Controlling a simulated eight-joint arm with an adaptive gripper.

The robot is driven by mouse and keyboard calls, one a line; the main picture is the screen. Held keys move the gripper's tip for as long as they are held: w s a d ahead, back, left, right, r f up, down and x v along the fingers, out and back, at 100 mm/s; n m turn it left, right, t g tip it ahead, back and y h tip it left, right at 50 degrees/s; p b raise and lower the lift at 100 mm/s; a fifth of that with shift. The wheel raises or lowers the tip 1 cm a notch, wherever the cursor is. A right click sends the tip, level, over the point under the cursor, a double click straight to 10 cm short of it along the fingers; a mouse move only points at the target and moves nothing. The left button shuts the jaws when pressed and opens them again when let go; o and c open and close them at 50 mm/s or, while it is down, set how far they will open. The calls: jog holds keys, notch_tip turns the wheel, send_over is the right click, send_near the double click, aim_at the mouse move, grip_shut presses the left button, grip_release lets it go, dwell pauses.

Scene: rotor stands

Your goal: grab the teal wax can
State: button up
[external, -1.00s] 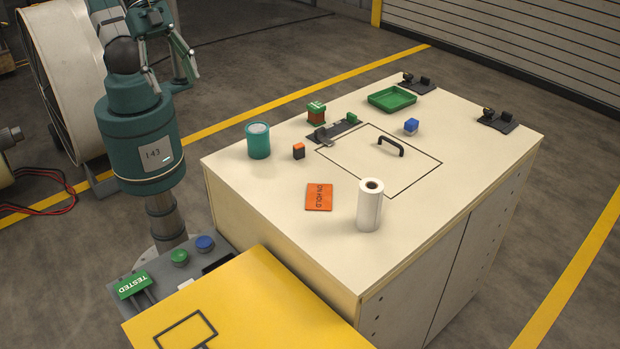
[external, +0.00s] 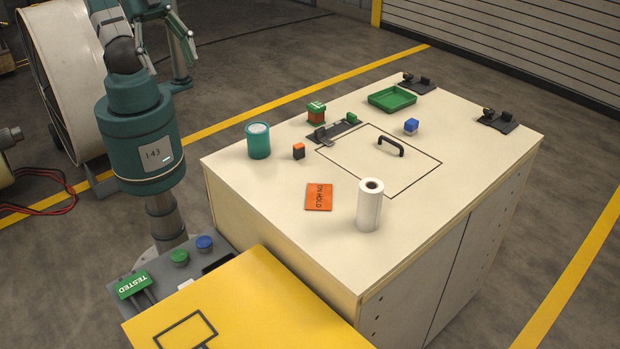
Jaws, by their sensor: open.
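The teal wax can (external: 258,141) stands upright near the left corner of the cream cabinet top, with a pale grey top face. My gripper (external: 186,58) is open at the upper left, raised in the air beyond the cabinet's left edge. It is apart from the can, up and to the left of it in the picture. The top of my arm is cut off by the frame, and the fingers are small here.
A small orange-and-black block (external: 299,151) stands close right of the can. A green-and-brown block (external: 316,112), an orange card (external: 319,197), a white roll (external: 369,206), a blue block (external: 411,126) and a green tray (external: 392,98) also occupy the cabinet top (external: 260,185).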

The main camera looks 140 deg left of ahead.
jog(key=w+a+f+m+g+h+b, duration=0.2)
jog(key=a+f+h+b, duration=0.25)
jog(key=a+b, duration=0.4)
jog(key=s+a+r+m+t+h+b, duration=0.1)
jog(key=a+r+m+t+h+b, duration=0.15)
jog(key=a+b, duration=0.45)
jog(key=a+r+m+t+h+b, duration=0.2)
jog(key=a+m+t, duration=0.15)
jog(key=a, duration=0.75)
jog(key=g, duration=0.1)
send_near(258, 147)
jog(key=shift+v, duration=0.9)
jog(key=shift+w+a, duration=0.1)
jog(key=shift+x, duration=1.3)
jog(key=shift+b, duration=0.3)
jog(key=shift+b+x, duration=0.7)
jog(key=shift+x, duration=1.9)
